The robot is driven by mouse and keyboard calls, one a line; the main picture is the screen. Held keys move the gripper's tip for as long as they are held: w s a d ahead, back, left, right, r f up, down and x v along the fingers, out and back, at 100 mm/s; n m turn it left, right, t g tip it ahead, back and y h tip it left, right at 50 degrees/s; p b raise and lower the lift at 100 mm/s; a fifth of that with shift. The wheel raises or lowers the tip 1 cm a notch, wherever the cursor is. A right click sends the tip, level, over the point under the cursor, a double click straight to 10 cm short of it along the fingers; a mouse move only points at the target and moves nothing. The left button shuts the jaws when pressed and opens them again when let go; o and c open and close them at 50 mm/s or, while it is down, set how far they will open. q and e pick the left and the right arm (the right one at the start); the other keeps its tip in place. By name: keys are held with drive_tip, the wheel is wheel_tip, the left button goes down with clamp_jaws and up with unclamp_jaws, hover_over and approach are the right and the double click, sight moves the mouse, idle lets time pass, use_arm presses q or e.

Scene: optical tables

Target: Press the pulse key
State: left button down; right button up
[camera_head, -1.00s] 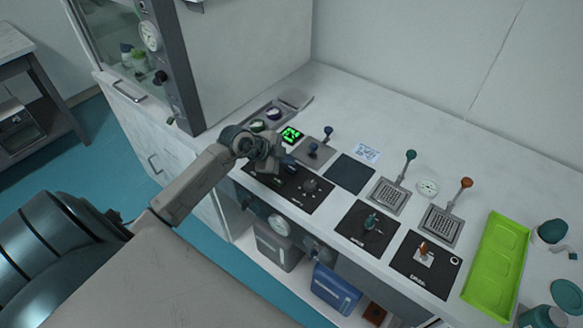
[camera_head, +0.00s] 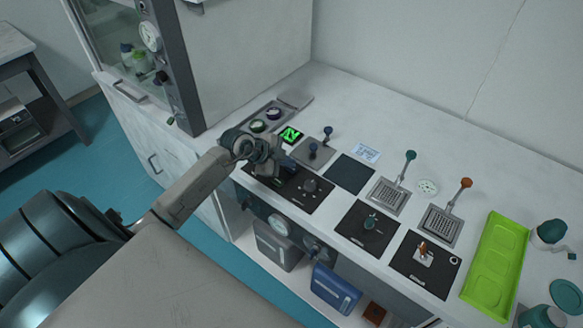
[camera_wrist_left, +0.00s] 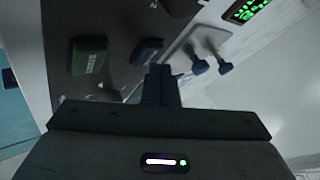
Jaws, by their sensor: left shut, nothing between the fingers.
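A black panel (camera_head: 318,198) on the counter bears two raised keys and a round knob (camera_head: 309,186). In the left wrist view a green key (camera_wrist_left: 89,56) with small lettering is left of the fingertips, and a dark blue key (camera_wrist_left: 147,51) is just beyond them. I cannot read which is the pulse key. My left gripper (camera_head: 286,160) is shut and empty over the panel's far left part. In the wrist view its fingertips (camera_wrist_left: 160,73) appear close to the blue key; whether they touch is unclear. My right gripper is out of view.
A small green-lit display (camera_head: 291,134) stands behind the gripper. A grey plate with blue-knobbed levers (camera_head: 314,153) lies beside it. Further right are a dark mat (camera_head: 349,174), lever stations, two black panels and a lime tray (camera_head: 495,265).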

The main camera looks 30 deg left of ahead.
sight(288, 169)
use_arm(q)
drive_tip(key=shift+f, duration=0.45)
idle(0.3)
drive_tip(key=shift+r, duration=0.1)
drive_tip(key=shift+r+p, duration=0.8)
drive_tip(key=shift+p, duration=0.3)
wheel_tip(288, 169, up, 5)
drive_tip(key=p, duration=0.5)
drive_tip(key=shift+p, duration=0.35)
